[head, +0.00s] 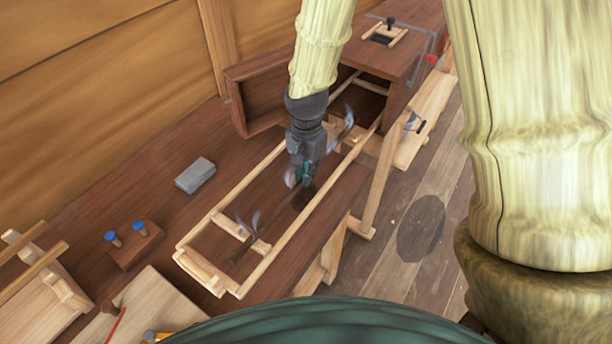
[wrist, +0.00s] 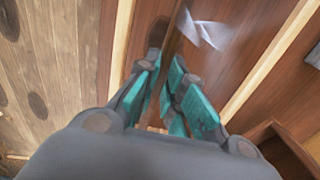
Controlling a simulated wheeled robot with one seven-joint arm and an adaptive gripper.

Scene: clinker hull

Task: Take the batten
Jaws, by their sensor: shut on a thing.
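The batten (head: 245,252) looks like a thin dark brown strip lying lengthwise inside a pale wooden frame (head: 305,209), with pale grey-blue curled pieces along it. My gripper (head: 303,178) reaches down between the frame's two long rails and is shut on the batten partway along. My arm and gripper hide part of the strip in the head view. In the wrist view, the strip (wrist: 174,38) runs up and away from between my teal fingers (wrist: 172,98). One curled piece (wrist: 207,32) shows to its right. I cannot tell whether the batten is clear of the bench.
The frame's pale rails stand close on both sides of my gripper. An open dark box (head: 250,115) stands behind. A grey block (head: 195,175) and a wooden block with blue-topped pegs (head: 133,250) lie left on the bench. Open floor (head: 420,215) shows to the right.

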